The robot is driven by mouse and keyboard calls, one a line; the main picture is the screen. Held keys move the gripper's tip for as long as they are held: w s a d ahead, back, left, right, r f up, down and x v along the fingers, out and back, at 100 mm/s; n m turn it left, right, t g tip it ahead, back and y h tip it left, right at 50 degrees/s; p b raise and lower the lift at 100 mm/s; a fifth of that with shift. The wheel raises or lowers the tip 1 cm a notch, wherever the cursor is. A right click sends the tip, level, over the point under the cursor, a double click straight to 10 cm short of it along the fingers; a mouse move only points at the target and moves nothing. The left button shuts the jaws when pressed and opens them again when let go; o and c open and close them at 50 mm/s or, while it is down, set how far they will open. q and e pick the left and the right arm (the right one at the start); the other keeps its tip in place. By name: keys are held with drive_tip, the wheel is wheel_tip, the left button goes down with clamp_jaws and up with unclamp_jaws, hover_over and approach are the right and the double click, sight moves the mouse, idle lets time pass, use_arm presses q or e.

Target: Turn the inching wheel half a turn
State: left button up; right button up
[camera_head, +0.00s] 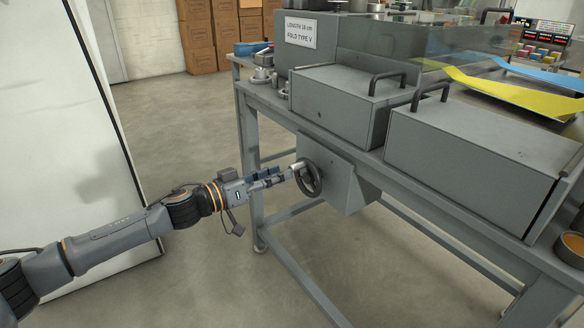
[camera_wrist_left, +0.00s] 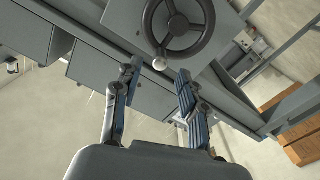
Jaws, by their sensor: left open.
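The inching wheel (camera_head: 311,180) is a dark spoked handwheel on the side of a grey box (camera_head: 346,186) below the machine's bench. My left gripper (camera_head: 287,175) is at the wheel's left side in the head view. In the left wrist view its two fingers (camera_wrist_left: 158,73) stand apart, with the knob between or just beyond their tips. I cannot tell whether they touch it. My right gripper is not in view.
Grey covers with handles (camera_head: 348,103) sit on the bench above the wheel. The bench's legs and rails (camera_head: 312,275) stand below and beside it. A white panel (camera_head: 60,130) stands at left, cardboard boxes (camera_head: 205,35) at the back. The floor between is clear.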

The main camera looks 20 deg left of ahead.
sight(292, 165)
use_arm(q)
drive_tip(key=x, duration=0.5)
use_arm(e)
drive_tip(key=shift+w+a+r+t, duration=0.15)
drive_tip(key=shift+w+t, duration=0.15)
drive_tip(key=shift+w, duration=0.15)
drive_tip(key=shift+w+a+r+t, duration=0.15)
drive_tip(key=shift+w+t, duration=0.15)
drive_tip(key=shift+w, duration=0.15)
use_arm(q)
clamp_jaws()
